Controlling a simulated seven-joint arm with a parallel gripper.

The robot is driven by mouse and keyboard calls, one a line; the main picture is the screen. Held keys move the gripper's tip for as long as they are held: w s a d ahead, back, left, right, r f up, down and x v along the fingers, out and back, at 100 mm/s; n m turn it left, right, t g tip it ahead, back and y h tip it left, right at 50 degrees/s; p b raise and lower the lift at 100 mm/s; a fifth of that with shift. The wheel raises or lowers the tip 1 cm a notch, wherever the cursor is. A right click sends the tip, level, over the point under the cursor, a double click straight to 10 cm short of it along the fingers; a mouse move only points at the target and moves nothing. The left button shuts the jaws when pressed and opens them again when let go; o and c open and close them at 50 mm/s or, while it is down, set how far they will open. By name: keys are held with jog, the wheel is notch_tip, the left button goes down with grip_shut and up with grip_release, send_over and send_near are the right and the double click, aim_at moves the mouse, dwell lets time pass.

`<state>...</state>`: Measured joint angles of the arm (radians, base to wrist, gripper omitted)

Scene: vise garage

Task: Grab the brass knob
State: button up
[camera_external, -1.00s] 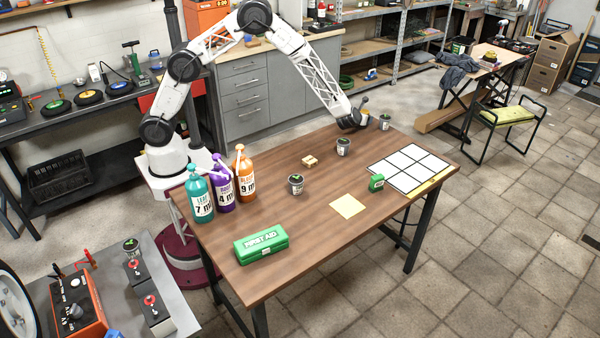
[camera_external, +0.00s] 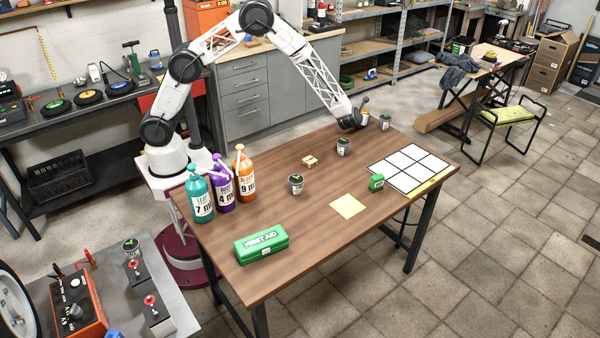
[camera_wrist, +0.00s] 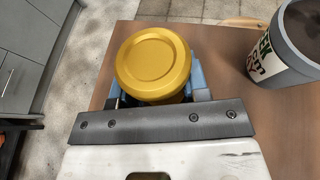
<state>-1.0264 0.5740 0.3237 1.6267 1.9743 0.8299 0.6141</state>
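The brass knob (camera_wrist: 155,65) is a round, golden disc with a raised rim, large in the middle of the wrist view. My gripper (camera_wrist: 157,92) has its blue fingers on either side of the knob's lower part. The disc hides much of the fingers, so I cannot tell whether they press on it. In the external view my gripper (camera_external: 362,112) is low at the far edge of the wooden table (camera_external: 300,215), and a small golden patch of the knob (camera_external: 365,119) shows beside it.
A white grid (camera_external: 408,168), green first aid box (camera_external: 262,244) and bottles (camera_external: 246,175) lie farther off.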

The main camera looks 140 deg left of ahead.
aim_at(363, 111)
jog(key=c, duration=0.6)
jog(key=shift+r, duration=0.1)
jog(key=shift+r, duration=1.4)
jog(key=shift+d+r, duration=0.15)
jog(key=shift+r, duration=0.2)
jog(key=s+d, duration=0.2)
jog(key=d, duration=0.2)
jog(key=s+d+r, duration=0.1)
jog(key=s+d, duration=0.1)
jog(key=d, duration=0.3)
jog(key=s+d, duration=0.2)
jog(key=d, duration=0.3)
jog(key=shift+s+r, duration=0.2)
jog(key=shift+s, duration=0.2)
